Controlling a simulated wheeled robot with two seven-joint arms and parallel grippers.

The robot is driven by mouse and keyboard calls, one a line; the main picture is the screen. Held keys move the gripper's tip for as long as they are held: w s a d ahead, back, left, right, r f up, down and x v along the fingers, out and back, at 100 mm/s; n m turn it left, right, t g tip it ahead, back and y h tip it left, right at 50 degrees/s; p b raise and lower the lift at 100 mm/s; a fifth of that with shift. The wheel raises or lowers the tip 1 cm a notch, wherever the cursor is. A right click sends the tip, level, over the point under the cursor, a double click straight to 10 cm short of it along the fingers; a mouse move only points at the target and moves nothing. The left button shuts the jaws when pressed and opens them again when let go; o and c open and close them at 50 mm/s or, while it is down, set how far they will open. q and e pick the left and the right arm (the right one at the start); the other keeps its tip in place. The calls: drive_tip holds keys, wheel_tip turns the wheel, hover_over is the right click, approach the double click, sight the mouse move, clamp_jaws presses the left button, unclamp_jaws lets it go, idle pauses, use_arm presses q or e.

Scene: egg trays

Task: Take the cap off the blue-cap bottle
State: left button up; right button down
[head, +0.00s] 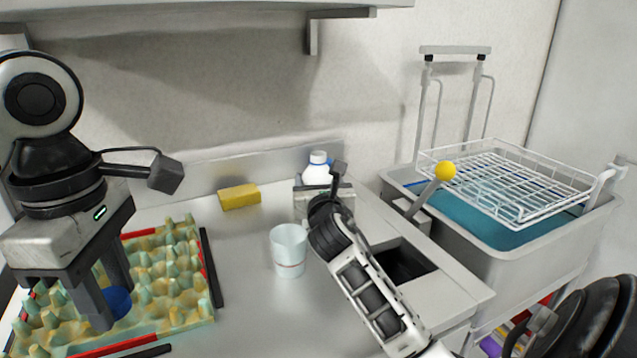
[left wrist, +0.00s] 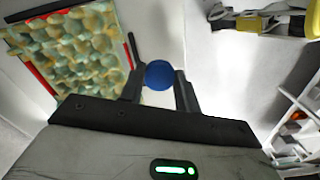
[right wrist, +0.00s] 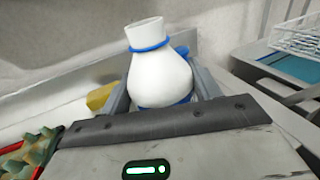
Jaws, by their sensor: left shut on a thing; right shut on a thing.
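The white bottle (head: 317,172) stands at the back of the counter. In the right wrist view the bottle (right wrist: 160,78) has a bare white neck with a blue ring around it and no cap on top. My right gripper (right wrist: 165,95) is shut around the bottle's body. The round blue cap (head: 118,301) is apart from the bottle, at the left. My left gripper (head: 108,300) points down and is shut on it. In the left wrist view the cap (left wrist: 159,75) sits between the two fingertips. The left gripper partly hides the cap in the head view.
An egg tray (head: 170,270) with red and black edges lies under and beside my left gripper. A white cup (head: 289,250) stands mid-counter, near my right arm. A yellow sponge (head: 239,197) lies at the back. A sink with a wire rack (head: 510,180) is at the right.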

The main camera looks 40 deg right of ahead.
drive_tip(key=shift+c, duration=1.8)
unclamp_jaws()
drive_tip(key=shift+f, duration=0.1)
